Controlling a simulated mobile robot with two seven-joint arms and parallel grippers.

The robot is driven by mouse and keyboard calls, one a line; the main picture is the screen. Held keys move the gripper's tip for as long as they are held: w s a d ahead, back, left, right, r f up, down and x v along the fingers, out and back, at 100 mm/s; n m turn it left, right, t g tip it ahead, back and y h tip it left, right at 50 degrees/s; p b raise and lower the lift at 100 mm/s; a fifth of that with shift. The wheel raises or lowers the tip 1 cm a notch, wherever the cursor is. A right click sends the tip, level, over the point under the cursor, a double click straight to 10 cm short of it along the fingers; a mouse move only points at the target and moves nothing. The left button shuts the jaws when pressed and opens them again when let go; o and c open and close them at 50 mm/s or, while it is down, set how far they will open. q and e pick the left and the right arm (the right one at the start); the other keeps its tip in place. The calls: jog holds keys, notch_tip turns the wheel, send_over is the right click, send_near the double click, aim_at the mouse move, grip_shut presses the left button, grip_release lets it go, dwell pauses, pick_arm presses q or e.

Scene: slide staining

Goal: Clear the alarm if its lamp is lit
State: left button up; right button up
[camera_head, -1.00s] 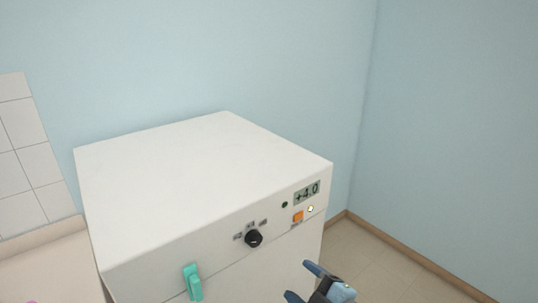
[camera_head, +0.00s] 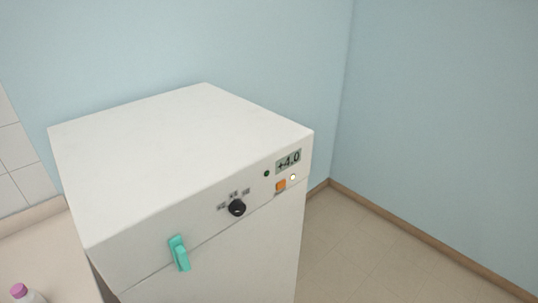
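A white fridge-like cabinet (camera_head: 180,140) stands against the blue wall. Its front panel carries a display (camera_head: 288,161) reading +4.0. A small lamp (camera_head: 293,177) below the display glows pale white and looks lit. An orange square button (camera_head: 281,185) sits just left of that lamp. A small dark round spot (camera_head: 267,174) is left of the display and looks unlit. A black knob (camera_head: 237,208) with small labels above it is left of the button. A teal handle (camera_head: 180,253) is on the front at the left. Neither gripper is in view.
A light counter (camera_head: 45,255) with a pink-capped bottle (camera_head: 22,293) is at the lower left, beside the cabinet. Open tiled floor (camera_head: 370,250) lies to the right, bounded by the wall and its brown skirting.

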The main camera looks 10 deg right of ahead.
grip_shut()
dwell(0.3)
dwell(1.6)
